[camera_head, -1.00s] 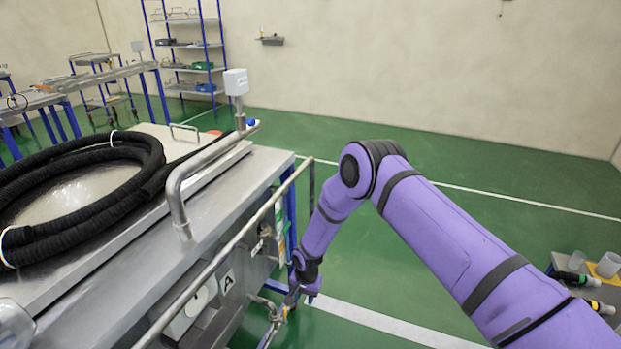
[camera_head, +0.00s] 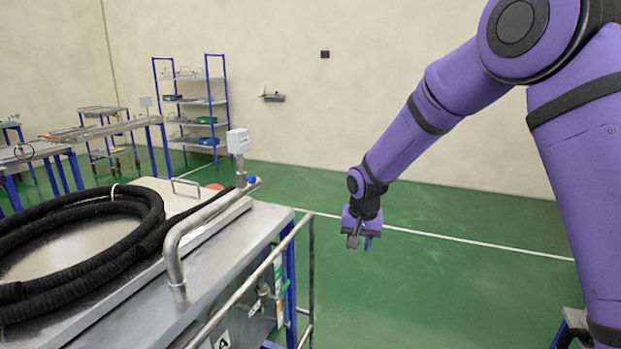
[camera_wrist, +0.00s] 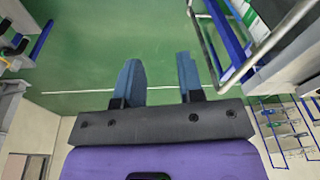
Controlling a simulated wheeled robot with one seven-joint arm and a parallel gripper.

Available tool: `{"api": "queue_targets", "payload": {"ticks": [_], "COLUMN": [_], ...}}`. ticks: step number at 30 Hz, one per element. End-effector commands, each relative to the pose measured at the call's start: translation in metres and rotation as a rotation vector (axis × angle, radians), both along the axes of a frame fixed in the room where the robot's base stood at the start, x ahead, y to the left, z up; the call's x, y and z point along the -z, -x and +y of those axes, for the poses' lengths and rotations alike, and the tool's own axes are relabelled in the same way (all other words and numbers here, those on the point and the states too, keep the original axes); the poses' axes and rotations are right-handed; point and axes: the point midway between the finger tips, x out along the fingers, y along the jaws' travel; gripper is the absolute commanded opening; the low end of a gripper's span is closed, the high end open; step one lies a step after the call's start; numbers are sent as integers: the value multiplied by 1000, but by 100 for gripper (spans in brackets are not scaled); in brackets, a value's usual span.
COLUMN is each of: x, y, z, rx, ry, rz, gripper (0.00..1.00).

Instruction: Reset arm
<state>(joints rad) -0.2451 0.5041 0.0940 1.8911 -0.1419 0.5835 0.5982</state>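My gripper (camera_head: 360,238) hangs from my raised purple arm over the green floor, to the right of the steel machine (camera_head: 262,225) and clear of it.
A black coiled hose (camera_head: 150,215) lies on the machine's top, beside a bent steel pipe (camera_head: 172,250). A steel rail (camera_head: 250,282) runs along the machine's near side. A blue shelf rack (camera_head: 228,105) and tables (camera_head: 85,133) stand behind. The floor (camera_head: 450,280) around the gripper is clear.

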Motion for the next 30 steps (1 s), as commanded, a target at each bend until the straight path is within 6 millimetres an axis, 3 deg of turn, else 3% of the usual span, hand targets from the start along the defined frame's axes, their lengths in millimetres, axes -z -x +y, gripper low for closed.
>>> {"api": "queue_targets", "payload": {"ticks": [1, 6, 15, 24, 30], "x": [-21, -75, -153, -205, -226], "y": [7, 36, 102, 181, 239], "z": [-9, -39, -87, -129, -150], "rx": [-3, -20, -48, -73, -92], "ry": [1, 12, 29, 43, 52], "rz": [-16, -51, -109, -165, -202], "gripper": [35, 35, 35, 35, 35]}}
